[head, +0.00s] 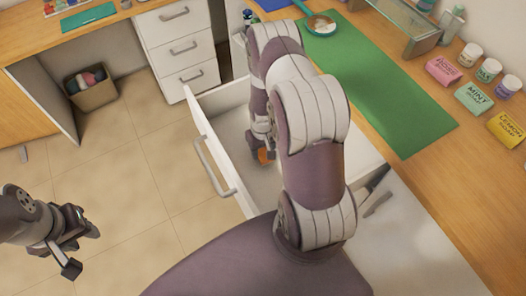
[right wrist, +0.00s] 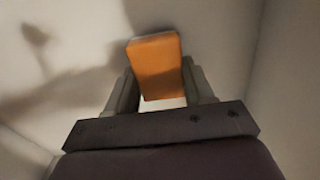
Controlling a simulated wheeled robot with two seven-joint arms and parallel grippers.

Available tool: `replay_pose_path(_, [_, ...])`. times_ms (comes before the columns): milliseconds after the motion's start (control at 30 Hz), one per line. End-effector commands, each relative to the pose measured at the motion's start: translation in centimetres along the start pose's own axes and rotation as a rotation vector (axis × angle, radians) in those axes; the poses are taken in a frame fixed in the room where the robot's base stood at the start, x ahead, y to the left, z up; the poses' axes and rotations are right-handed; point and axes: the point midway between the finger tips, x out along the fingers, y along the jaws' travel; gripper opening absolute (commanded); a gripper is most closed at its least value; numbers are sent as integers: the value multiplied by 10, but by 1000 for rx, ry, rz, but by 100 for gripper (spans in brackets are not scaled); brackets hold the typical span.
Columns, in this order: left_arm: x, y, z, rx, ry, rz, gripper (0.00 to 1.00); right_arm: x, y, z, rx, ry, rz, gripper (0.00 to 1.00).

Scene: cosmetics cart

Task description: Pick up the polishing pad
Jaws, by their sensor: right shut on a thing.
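The polishing pad appears to be the orange block (right wrist: 156,68) in the right wrist view, a box-like piece with a pale edge along its top. My right gripper (right wrist: 160,88) is shut on it, one finger on each side. In the head view a small bit of orange (head: 264,155) shows beside my right arm, inside the open white drawer (head: 233,120); my arm hides most of the right gripper there. My left gripper (head: 84,248) is over the tiled floor at the lower left, away from the drawer, with its fingers apart and nothing between them.
The drawer's front and handle (head: 214,165) stick out over the floor. A green mat (head: 385,100) lies on the wooden counter at right, with soap boxes (head: 474,97) and jars beyond. A grey-handled tool (head: 378,200) lies near the drawer's right edge. A basket (head: 92,92) stands under the left desk.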

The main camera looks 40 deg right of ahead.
Motion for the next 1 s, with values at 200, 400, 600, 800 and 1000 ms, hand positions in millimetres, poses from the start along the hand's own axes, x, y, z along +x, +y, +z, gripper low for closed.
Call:
replay_pose_path(200, [1, 0, 0, 0, 0, 0, 39, -36, -5, 23, 0, -1, 0, 22])
replay_pose_path(400, [0, 0, 0, 0, 0, 0, 39, -64, -14, 70, 0, 0, 0, 22])
replay_pose_path(600, [-1, 0, 0, 0, 0, 0, 39, -85, -21, 105, 0, 0, 0, 22])
replay_pose_path(800, [-1, 0, 0, 0, 0, 0, 39, -91, -23, 115, 0, -1, 0, 22])
replay_pose_path(1000, [-1, 0, 0, 0, 0, 0, 39, -91, -23, 115, 0, -1, 0, 49])
